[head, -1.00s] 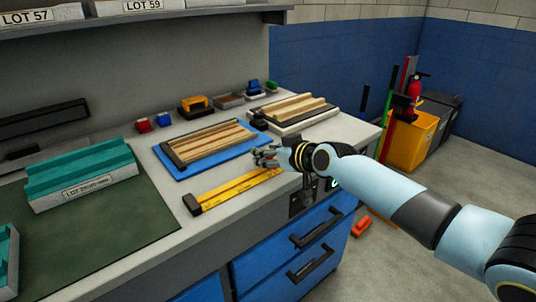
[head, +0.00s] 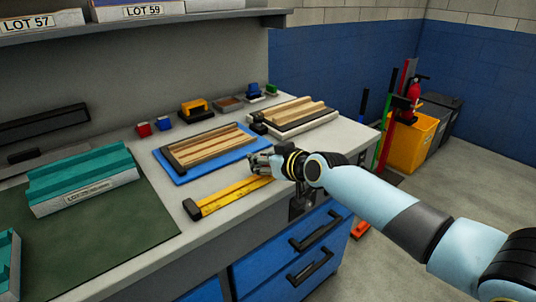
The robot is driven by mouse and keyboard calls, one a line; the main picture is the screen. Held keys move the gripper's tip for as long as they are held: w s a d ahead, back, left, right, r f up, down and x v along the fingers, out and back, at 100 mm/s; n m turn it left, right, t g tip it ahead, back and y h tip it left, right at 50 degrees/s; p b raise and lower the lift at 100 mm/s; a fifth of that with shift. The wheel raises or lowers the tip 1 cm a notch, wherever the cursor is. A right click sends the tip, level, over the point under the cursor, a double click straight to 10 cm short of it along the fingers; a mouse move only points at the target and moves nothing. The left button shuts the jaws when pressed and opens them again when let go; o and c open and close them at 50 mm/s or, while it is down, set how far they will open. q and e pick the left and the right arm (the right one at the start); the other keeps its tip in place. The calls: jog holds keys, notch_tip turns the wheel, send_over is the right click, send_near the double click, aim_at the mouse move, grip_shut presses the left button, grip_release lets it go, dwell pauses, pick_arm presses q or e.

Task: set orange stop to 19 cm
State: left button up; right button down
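A yellow ruler (head: 235,193) with a black end block (head: 192,209) lies near the bench's front edge. My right gripper (head: 258,164) is low over the ruler's far right end and hides that part. I cannot make out an orange stop on the visible length of the ruler; anything under the gripper is hidden. The fingers are small and overlap, so I cannot tell whether they are open or shut, or touching anything. The scale marks are too small to read. My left gripper is out of view.
A blue mat (head: 178,176) with a striped wooden panel (head: 210,148) lies just behind the ruler. A second panel (head: 295,112) sits farther back. A yellow-and-black tool (head: 195,107) and small red and blue blocks stand behind. A teal rack (head: 80,178) is at left.

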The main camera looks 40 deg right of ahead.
aim_at(236, 184)
jog(key=a, duration=0.2)
jog(key=a+p, duration=0.1)
jog(key=a, duration=0.2)
jog(key=a+p, duration=0.1)
jog(key=a, duration=0.2)
jog(key=shift+s, duration=0.35)
jog(key=c, duration=1.2)
grip_release()
jog(key=shift+o, duration=0.2)
jog(key=v, duration=1.2)
jog(key=shift+d, duration=0.1)
